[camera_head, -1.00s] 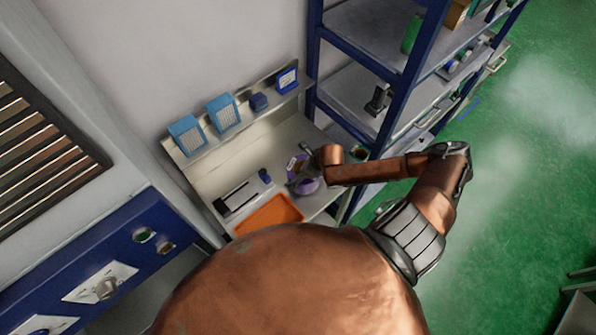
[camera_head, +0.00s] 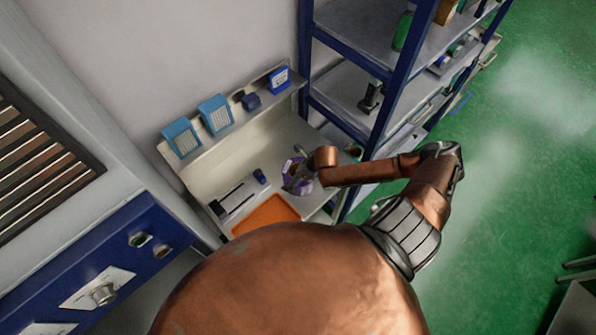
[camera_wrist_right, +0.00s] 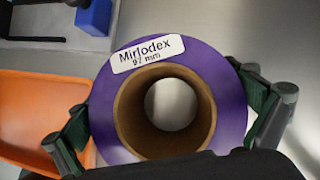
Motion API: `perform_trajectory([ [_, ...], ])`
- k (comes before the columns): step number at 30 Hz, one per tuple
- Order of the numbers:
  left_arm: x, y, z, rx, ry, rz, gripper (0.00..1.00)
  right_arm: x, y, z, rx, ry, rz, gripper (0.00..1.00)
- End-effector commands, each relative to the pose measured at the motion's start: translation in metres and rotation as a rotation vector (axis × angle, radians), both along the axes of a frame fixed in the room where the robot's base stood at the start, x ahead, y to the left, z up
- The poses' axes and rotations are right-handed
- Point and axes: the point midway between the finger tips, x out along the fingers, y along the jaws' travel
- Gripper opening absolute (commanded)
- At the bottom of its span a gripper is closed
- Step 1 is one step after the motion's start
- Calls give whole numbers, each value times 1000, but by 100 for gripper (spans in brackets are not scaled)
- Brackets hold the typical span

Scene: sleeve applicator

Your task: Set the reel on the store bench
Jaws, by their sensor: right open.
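The reel is a purple ring with a brown core and a white "Mirlodex" label (camera_wrist_right: 148,52). It lies flat on the grey bench top (camera_head: 281,146) in the head view, near the bench's right side. In the right wrist view the purple reel (camera_wrist_right: 222,84) fills the middle, its open hole showing grey surface below. My right gripper (camera_wrist_right: 170,108) is open, with one finger on each side of the reel; I cannot tell whether they touch it. In the head view my right gripper (camera_head: 298,177) covers part of the reel. My left gripper is out of view.
An orange tray (camera_head: 265,213) lies left of the reel, with a small blue block (camera_head: 260,176) and a grey device (camera_head: 233,197) nearby. Blue boxes (camera_head: 215,114) stand on the ledge behind. A blue-framed shelf rack (camera_head: 386,101) stands close on the right.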

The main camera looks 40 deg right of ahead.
Motion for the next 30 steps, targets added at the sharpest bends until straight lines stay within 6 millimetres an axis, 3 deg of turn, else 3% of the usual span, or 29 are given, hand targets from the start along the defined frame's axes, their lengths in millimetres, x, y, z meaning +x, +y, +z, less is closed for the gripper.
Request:
perform_trajectory([
  [18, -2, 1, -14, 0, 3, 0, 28, -45, -23, 86, -4, 1, -1, 100],
  [30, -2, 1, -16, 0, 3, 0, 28, -52, -24, 100, -1, 1, -1, 100],
])
